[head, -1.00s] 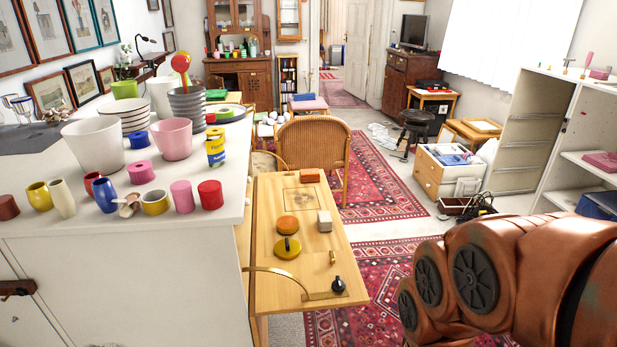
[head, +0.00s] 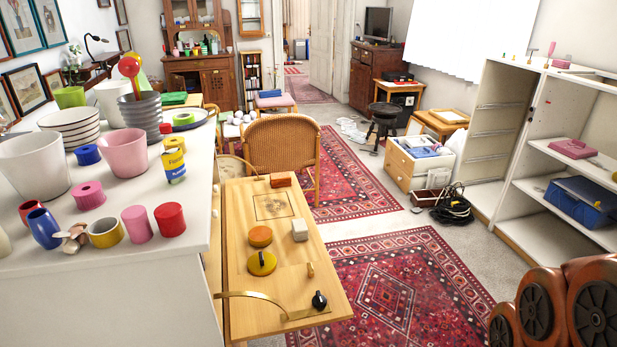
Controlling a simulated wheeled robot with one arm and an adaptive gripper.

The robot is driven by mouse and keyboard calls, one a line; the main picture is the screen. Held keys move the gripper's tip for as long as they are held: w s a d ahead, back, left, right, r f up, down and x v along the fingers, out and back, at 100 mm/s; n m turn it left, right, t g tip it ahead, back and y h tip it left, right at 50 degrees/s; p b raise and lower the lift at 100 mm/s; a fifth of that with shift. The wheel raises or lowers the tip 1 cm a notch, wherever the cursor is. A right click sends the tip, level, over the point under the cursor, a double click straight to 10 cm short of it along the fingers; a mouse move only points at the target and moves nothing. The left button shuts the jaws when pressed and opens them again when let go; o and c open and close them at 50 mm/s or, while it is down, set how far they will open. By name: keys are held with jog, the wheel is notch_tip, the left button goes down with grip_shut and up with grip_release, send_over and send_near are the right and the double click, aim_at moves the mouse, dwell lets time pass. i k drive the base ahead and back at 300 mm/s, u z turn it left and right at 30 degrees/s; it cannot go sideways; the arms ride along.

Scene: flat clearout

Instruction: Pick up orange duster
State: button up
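Two orange things lie on the narrow wooden table in the middle. One is a small orange-red block (head: 280,180) at the table's far end. The other is a round orange piece (head: 260,236) nearer to me. I cannot tell for sure which one is the duster. Both lie free, with nothing gripping them. My gripper is out of view; only copper-coloured links of my arm show at the lower right, well apart from the table.
The wooden table (head: 238,290) also bears a yellow disc (head: 262,263), a pale block (head: 299,230) and a black knob (head: 319,300). A white counter (head: 130,265) crowded with pots and cups stands at its left. Rug-covered floor (head: 400,290) is open at its right.

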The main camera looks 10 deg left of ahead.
aim_at(282, 179)
jog(key=i, duration=3.55)
jog(key=u, duration=3.85)
